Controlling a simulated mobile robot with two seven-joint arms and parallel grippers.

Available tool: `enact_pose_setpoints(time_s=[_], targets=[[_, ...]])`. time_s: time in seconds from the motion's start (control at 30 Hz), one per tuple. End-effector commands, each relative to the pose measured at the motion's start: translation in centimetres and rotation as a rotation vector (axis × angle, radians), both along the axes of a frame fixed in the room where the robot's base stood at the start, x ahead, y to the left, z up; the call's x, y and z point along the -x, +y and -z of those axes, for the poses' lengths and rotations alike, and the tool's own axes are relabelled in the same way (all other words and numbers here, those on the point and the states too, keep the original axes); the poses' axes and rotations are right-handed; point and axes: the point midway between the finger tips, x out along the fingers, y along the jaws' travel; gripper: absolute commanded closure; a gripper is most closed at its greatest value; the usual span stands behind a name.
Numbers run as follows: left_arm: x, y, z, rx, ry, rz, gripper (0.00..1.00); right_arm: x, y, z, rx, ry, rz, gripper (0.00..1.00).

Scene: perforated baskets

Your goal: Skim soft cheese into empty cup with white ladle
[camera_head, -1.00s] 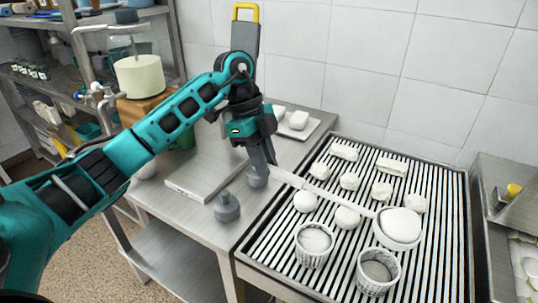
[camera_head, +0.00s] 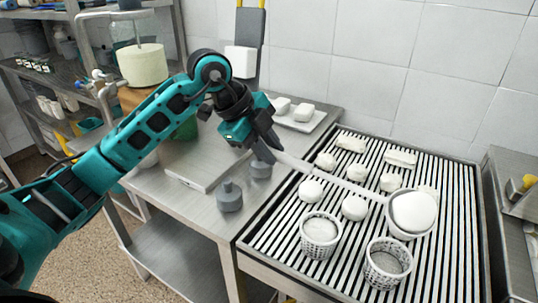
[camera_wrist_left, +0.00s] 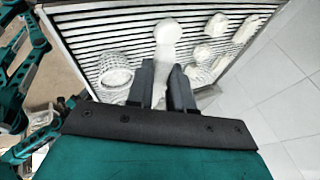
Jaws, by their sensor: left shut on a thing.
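My left gripper (camera_head: 268,150) is shut on the handle end of the white ladle (camera_head: 335,180). The handle runs right over the slatted rack. The ladle's bowl hangs above the rack's right side and holds a domed white mass of soft cheese (camera_head: 413,211). Two perforated cups stand at the rack's front: the left cup (camera_head: 320,238) looks filled with white cheese, and the right cup (camera_head: 387,266) looks greyish and empty inside. The bowl is behind and right of the right cup. In the left wrist view, the left gripper's fingers (camera_wrist_left: 164,85) are close together. My right gripper is out of view.
Several white cheese pieces (camera_head: 353,208) lie on the slatted rack (camera_head: 275,225) behind the cups. Two grey weights (camera_head: 230,196) stand on the steel table to its left. A tray with white blocks (camera_head: 300,122) is at the back. A steel counter (camera_head: 510,220) borders the right.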

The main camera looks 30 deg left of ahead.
Motion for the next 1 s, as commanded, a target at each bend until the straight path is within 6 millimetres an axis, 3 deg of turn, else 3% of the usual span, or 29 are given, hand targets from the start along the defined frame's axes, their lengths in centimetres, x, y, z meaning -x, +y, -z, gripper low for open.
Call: enact_pose_setpoints(time_s=[0.4,1.0], targets=[[0.4,0.0,0.8,-0.001,-0.154,0.016,1.00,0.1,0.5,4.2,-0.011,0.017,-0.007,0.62],[0.9,-0.1,0.7,-0.001,-0.381,0.038,1.00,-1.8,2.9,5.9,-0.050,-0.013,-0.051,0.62]])
